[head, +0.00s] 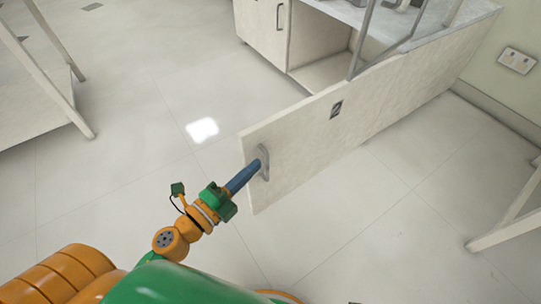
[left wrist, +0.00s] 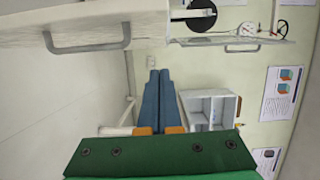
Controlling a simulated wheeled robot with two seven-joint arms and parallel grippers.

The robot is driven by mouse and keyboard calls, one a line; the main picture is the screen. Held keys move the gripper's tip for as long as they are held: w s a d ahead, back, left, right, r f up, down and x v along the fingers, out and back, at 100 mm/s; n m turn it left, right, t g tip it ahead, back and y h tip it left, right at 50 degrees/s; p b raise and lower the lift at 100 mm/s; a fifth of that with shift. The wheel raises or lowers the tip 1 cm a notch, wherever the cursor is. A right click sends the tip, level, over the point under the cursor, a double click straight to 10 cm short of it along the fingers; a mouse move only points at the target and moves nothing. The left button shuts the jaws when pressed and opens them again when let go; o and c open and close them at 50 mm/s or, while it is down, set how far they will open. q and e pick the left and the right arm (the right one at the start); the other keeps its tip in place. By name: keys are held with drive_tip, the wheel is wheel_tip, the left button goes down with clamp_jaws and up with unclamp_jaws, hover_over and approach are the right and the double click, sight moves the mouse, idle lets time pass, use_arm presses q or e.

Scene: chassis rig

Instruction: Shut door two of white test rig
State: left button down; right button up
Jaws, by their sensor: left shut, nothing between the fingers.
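Door two (head: 310,140) of the white test rig (head: 312,35) is a pale panel with a dark label (head: 336,109). It stands swung open, exposing the interior (head: 322,72) beside it. A grey bar handle (head: 264,163) sits near its free edge. My left gripper (head: 256,166) is shut and empty, its blue fingers reaching the handle in the head view; contact cannot be told. In the left wrist view the shut fingers (left wrist: 159,73) point ahead, with a handle (left wrist: 88,47) up and to the left. My right gripper is not in view.
A neighbouring closed white front (head: 262,22) has its own handle. A pale table frame (head: 60,80) stands at the left, and another (head: 510,215) at the right edge. The tiled floor (head: 120,130) left of the door is clear. Posters (left wrist: 283,93) hang on the wall.

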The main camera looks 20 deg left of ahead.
sight(270, 132)
use_arm(q)
drive_tip(key=shift+m, duration=0.3)
drive_tip(key=shift+w+d+r+p, duration=0.1)
drive_tip(key=shift+w+p, duration=0.2)
drive_tip(key=shift+w, duration=1.6)
drive_tip(key=shift+w+d+r+p, duration=0.15)
drive_tip(key=shift+w+p, duration=0.1)
drive_tip(key=shift+w, duration=1.7)
drive_tip(key=shift+w+d+r+p, duration=0.1)
drive_tip(key=shift+w+p, duration=0.2)
drive_tip(key=shift+w, duration=1.6)
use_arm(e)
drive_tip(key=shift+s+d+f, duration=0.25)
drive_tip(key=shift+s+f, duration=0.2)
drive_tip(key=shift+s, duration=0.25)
use_arm(q)
drive_tip(key=shift+a, duration=0.1)
